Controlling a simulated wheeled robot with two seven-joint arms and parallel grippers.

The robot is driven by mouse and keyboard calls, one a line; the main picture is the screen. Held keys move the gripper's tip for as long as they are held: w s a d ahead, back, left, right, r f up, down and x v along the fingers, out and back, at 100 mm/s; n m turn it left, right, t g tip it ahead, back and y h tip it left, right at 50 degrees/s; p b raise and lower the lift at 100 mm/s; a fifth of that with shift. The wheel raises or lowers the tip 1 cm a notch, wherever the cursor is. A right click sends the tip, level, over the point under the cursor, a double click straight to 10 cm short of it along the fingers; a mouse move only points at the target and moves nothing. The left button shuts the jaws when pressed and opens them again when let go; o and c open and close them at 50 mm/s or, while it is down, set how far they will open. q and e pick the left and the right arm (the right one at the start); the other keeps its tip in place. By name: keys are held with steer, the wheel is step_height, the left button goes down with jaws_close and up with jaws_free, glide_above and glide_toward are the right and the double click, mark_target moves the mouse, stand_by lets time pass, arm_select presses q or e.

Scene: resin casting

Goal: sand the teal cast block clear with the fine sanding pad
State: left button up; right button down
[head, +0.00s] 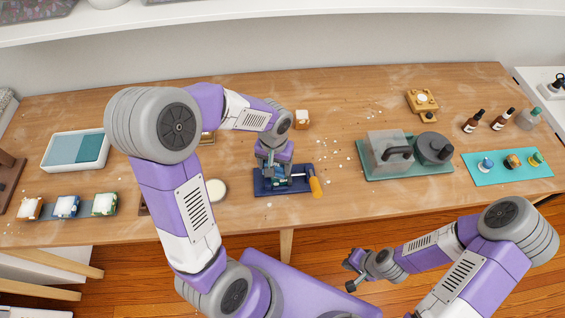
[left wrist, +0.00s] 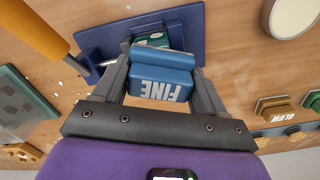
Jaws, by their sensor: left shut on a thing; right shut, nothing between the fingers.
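My left gripper (head: 272,178) is shut on the fine sanding pad, a blue block marked FINE (left wrist: 160,86) in the left wrist view. The pad is over the dark blue base (head: 262,187), which also shows in the left wrist view (left wrist: 95,38). A small part of the teal cast block (left wrist: 150,41) shows just beyond the pad; most of it is hidden. I cannot tell whether pad and block touch. My right gripper (head: 354,270) is shut and empty, in front of the table, low over the floor.
A white water tray (head: 48,158) and white-topped blocks (head: 66,206) stand at left. A teal tray (head: 405,171) with machines stands right.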

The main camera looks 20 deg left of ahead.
arm_select(q)
steer(key=shift+s+a, duration=0.3)
steer(key=shift+a, duration=0.2)
steer(key=shift+r, duration=0.15)
step_height(320, 180, up, 8)
steer(key=p, duration=0.6)
steer(key=shift+p, duration=0.3)
steer(key=shift+f, duration=0.2)
steer(key=shift+f+b, duration=2.7)
steer(key=shift+f, duration=0.35)
steer(key=shift+f+b, duration=0.8)
steer(key=shift+f, duration=0.2)
steer(key=shift+d, duration=0.1)
